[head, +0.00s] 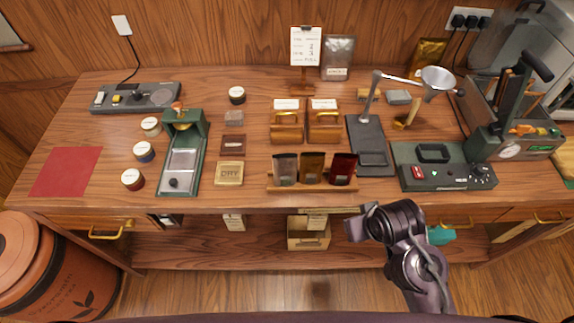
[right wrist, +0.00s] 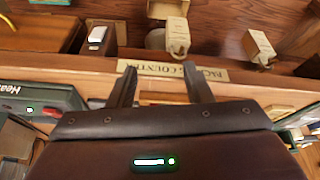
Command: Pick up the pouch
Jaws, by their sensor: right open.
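Three pouches stand side by side in a wooden rack (head: 310,188) near the counter's front edge: a silver pouch (head: 285,169), a brown pouch (head: 313,167) and a dark red pouch (head: 343,169). Another silver pouch (head: 339,58) stands at the back wall, and a gold pouch (head: 428,56) at the back right. My right gripper (head: 356,228) is in front of the counter edge, below and slightly right of the rack, apart from every pouch. In the right wrist view its two fingers (right wrist: 160,84) are spread with nothing between them. My left gripper is not in view.
A green heat-sealing machine (head: 440,172) stands right of the rack, and a dark stand (head: 370,150) is just behind it. A green press (head: 184,150) and several small jars are on the left. A box (head: 308,234) sits on the shelf below. A nameplate (right wrist: 172,71) is on the counter front.

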